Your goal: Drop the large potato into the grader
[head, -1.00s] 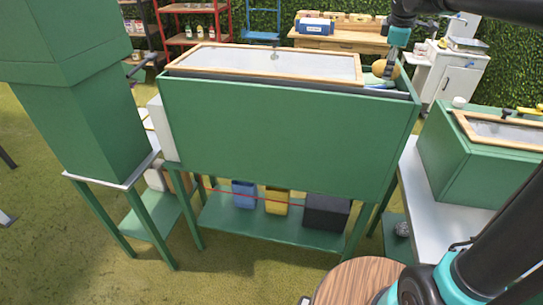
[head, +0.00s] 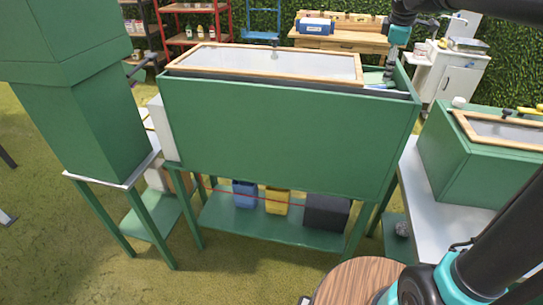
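My gripper (head: 389,74) points down over the open right end of a long green box (head: 290,130), which looks like the grader. The box has a wood-framed clear lid (head: 270,62) over most of its top. My gripper is small and seen from the side; no potato shows at its fingers, and it looks open. The large potato is not in view; the box's front wall hides the inside below the opening. A light blue and pale surface (head: 380,86) shows inside the opening.
A tall green hopper (head: 80,110) stands at the left. A second green box (head: 485,160) with a framed lid is on a white table at the right. Blue, yellow and black bins (head: 327,212) sit on the shelf below. A round wooden top (head: 355,285) is at the front.

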